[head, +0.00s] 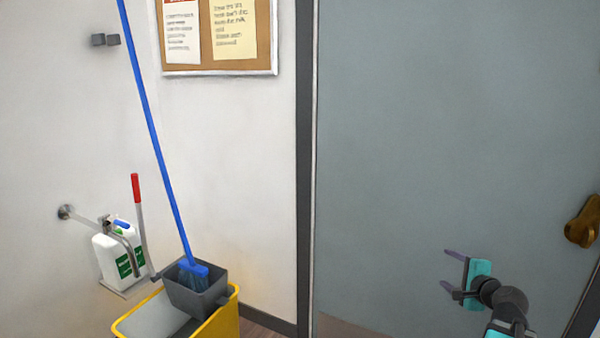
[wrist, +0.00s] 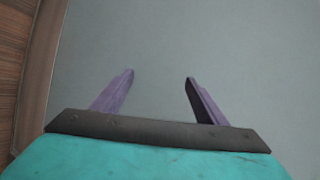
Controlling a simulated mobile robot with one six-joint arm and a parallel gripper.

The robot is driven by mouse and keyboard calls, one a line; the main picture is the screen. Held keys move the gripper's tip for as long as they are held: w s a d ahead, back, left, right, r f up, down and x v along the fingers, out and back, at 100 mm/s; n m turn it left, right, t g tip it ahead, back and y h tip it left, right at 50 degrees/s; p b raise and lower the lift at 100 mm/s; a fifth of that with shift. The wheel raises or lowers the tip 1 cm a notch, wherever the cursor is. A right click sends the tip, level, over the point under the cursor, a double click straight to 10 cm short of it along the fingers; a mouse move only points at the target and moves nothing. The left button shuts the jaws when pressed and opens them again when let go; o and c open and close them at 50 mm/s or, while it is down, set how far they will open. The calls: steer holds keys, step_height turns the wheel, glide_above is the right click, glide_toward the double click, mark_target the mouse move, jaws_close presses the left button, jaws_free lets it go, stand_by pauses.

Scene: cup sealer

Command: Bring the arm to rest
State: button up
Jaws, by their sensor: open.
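My gripper (head: 450,270) is at the lower right of the head view, in front of a grey-blue door. Its two purple fingers point left there. In the wrist view my gripper (wrist: 160,75) shows its fingers spread apart with nothing between them. Only the plain grey surface shows beyond the fingertips. How far the fingers are from that surface cannot be told.
The grey-blue door (head: 440,130) has a brass handle (head: 582,222) at right. A yellow mop bucket (head: 222,322) with a grey wringer (head: 197,296) and blue-handled mop (head: 155,140) stands left.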

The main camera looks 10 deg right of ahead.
steer(key=a+f+n+g+y+p, duration=0.25)
steer(key=a+f, duration=0.35)
steer(key=a, duration=0.4)
steer(key=a+f+n+g+y+p, duration=0.15)
steer(key=a+f+p, duration=0.25)
steer(key=a+f, duration=0.4)
steer(key=s+a+f+n+g+p, duration=0.2)
steer(key=s+a+f+g+p, duration=0.15)
steer(key=a, duration=0.35)
steer(key=s+a+f+n+g+p, duration=0.25)
steer(key=s+a+f, duration=0.2)
steer(key=a, duration=0.35)
steer(key=s+a+f+n+g+p, duration=0.3)
steer(key=s+a+f, duration=0.1)
steer(key=s, duration=0.5)
steer(key=s+a+f+n+g+p, duration=0.25)
steer(key=s+f, duration=0.25)
steer(key=s, duration=0.4)
steer(key=s+d+n+g+h, duration=0.1)
steer(key=s+d+n+g, duration=0.1)
steer(key=s, duration=0.4)
steer(key=s+d+f+n+g+h, duration=0.1)
steer(key=s+d+n+h, duration=0.1)
steer(key=s, duration=0.4)
steer(key=shift+d+f+n+g+h+p, duration=0.3)
steer(key=shift+d+n+g+p, duration=0.15)
steer(key=shift+n, duration=0.65)
